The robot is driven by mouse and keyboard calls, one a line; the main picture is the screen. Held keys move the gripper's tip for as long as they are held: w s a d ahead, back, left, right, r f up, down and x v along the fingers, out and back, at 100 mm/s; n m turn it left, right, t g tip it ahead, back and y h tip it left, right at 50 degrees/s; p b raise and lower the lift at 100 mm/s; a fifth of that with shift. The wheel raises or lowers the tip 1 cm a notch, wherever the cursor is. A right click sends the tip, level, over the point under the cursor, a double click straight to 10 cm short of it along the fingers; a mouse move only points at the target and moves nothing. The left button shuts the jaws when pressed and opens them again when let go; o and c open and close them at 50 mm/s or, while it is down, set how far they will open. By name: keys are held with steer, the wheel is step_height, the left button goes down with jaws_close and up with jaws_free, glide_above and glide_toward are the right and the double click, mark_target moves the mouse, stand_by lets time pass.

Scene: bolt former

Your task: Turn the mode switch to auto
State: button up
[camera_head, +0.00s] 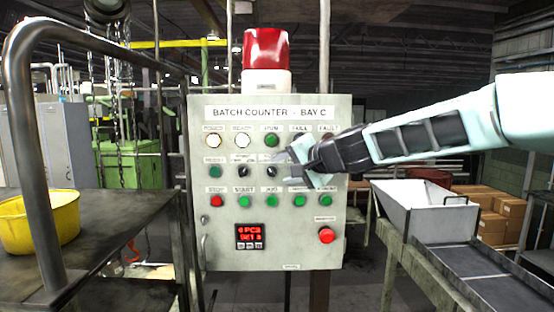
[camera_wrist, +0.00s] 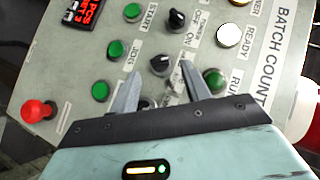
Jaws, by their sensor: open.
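The panel carries black rotary knobs in its second row; their labels are too blurred to tell which is the mode switch. One knob (camera_head: 271,170) stands just left of my gripper (camera_head: 297,150) in the head view. In the wrist view a black knob (camera_wrist: 160,65) shows between the two finger tips of my gripper (camera_wrist: 159,70), which is open and empty. Another knob (camera_wrist: 175,20) sits beyond it beside a label with ON. A third dark knob (camera_wrist: 143,104) is partly hidden by the gripper. I cannot tell whether the fingers touch anything.
The grey panel (camera_head: 270,285) also bears several green buttons, a red stop button (camera_head: 326,235), a red display (camera_head: 249,236) and a red beacon (camera_head: 265,48) on top. A table with a yellow tub (camera_head: 40,222) stands left, a conveyor with a grey hopper (camera_head: 440,222) right.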

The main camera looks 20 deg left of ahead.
mark_target(274, 172)
steer(key=shift+p+x, duration=0.85)
steer(key=shift+x, duration=0.95)
steer(key=shift+c, duration=0.4)
steer(key=c, duration=0.9)
steer(key=shift+f+b, duration=0.1)
steer(key=shift+b, duration=0.2)
